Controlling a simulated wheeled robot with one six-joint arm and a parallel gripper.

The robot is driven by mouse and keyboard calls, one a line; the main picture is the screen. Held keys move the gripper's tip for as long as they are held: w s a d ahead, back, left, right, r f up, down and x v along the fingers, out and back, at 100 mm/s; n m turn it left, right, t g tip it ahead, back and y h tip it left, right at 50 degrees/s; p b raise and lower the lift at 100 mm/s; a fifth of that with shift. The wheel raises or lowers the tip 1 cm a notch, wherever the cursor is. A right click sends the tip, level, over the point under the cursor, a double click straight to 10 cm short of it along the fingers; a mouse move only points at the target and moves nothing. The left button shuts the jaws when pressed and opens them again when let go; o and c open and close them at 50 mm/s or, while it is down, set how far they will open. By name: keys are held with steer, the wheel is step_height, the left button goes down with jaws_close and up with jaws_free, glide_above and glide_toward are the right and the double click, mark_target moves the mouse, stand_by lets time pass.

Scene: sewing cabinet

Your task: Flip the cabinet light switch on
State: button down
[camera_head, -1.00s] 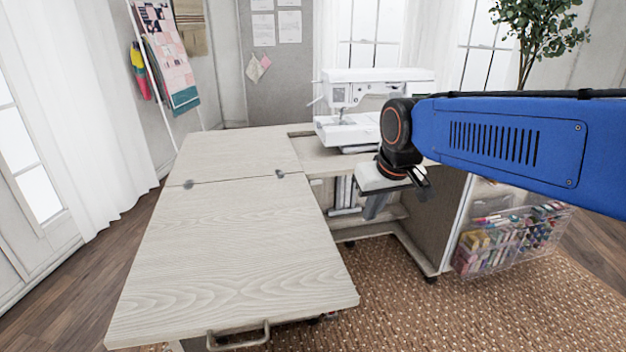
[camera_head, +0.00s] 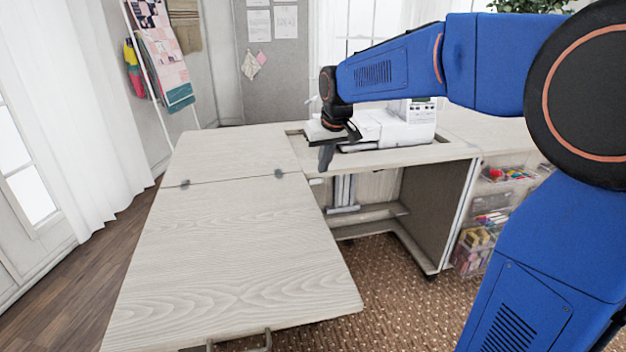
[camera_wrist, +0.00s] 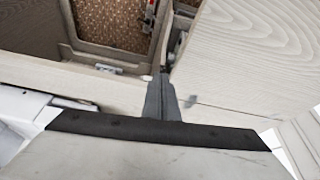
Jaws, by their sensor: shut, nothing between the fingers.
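The sewing cabinet (camera_head: 445,153) has a pale wood top with an open space under its front edge. A small white piece (camera_head: 316,181) sits under that edge in the head view. A small pale piece (camera_wrist: 108,68) shows at the cabinet's edge in the wrist view. I cannot tell whether either is the light switch, or which way it is set. My gripper (camera_head: 325,166) points down by the cabinet's front edge, left of the opening. In the wrist view my gripper (camera_wrist: 163,78) is shut and empty, its tips over the pale edge near the hinged leaf.
The fold-out leaf (camera_head: 225,250) spreads at the left and front, with a handle (camera_head: 250,340). A white sewing machine (camera_head: 395,128) stands behind my gripper, partly hidden by my arm. Clear bins (camera_head: 475,245) hang on the cabinet's right side. The patterned rug (camera_head: 385,285) is clear.

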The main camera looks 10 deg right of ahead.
mark_target(313, 178)
steer(key=shift+w+f, duration=0.1)
steer(key=shift+f, duration=0.05)
steer(key=x, duration=0.3)
steer(key=w+x, duration=0.1)
steer(key=x, duration=0.3)
steer(key=w+r+x, duration=0.1)
steer(key=x, duration=0.2)
steer(key=shift+w+a+f, duration=0.1)
steer(key=shift+w+f, duration=0.15)
steer(key=shift+f, duration=0.15)
steer(key=shift+w+a, duration=0.1)
steer(key=shift+w, duration=0.55)
steer(key=shift+w, duration=0.2)
steer(key=shift+s+d, duration=0.3)
steer(key=shift+d, duration=0.35)
